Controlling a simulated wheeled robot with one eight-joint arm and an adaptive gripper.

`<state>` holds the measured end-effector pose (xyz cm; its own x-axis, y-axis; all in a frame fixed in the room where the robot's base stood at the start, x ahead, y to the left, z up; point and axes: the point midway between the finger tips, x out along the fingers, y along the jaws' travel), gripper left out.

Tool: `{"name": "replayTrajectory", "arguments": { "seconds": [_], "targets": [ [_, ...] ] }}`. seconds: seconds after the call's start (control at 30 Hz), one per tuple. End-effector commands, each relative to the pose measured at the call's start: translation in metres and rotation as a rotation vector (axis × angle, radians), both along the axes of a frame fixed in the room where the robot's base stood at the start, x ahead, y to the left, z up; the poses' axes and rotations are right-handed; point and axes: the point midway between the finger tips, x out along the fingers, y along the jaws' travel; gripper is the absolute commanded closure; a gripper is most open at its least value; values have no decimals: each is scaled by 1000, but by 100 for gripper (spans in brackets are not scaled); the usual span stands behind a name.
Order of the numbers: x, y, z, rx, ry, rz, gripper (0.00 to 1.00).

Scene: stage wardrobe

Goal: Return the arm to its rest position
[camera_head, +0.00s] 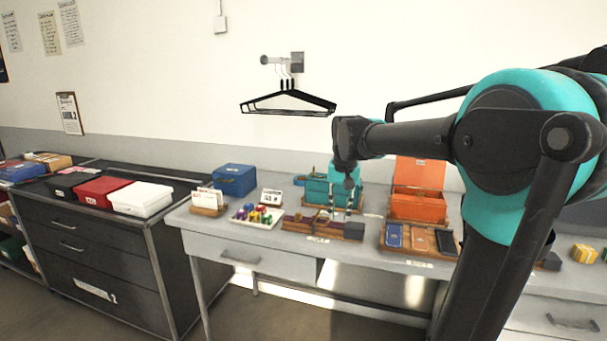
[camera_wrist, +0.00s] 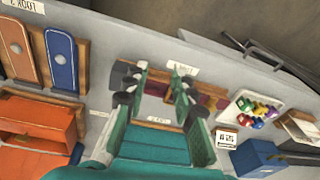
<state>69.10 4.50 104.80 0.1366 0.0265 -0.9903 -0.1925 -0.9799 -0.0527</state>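My arm reaches in from the right in the head view, bent at a large teal joint, with its forearm stretched left over the table. My gripper (camera_head: 345,203) points down in front of a teal box (camera_head: 317,190). In the wrist view my gripper (camera_wrist: 156,88) has its two fingers apart with a clear gap and nothing held between them. The teal box (camera_wrist: 155,143) shows behind the fingers there. The fingertips appear over a wooden tray (camera_head: 303,223) with dark red and dark pieces; whether they touch anything, I cannot tell.
An orange box (camera_head: 418,190) and a tray of phone-like slabs (camera_head: 420,239) stand right of the gripper. A blue box (camera_head: 234,180), cards (camera_head: 208,200) and a white tray of colourful pieces (camera_head: 257,216) stand left. Black hangers (camera_head: 288,102) hang on the wall.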

Motion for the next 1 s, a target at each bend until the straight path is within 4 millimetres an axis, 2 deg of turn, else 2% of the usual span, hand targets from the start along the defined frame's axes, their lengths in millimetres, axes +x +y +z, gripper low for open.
{"name": "replayTrajectory", "arguments": {
  "seconds": [0.03, 0.2, 0.3, 0.43, 0.5, 0.63, 1.0],
  "targets": [
    [-16, -12, -23, -1, -20, 11, 74],
    [-79, -48, -104, -16, -105, 78, 74],
    [-120, -64, -148, -32, -152, 115, 74],
    [-166, -78, -189, -53, -200, 152, 74],
    [-183, -82, -204, -61, -217, 168, 74],
    [-200, -85, -217, -71, -233, 182, 74],
    [-202, -85, -219, -72, -236, 185, 74]
  ]
}}
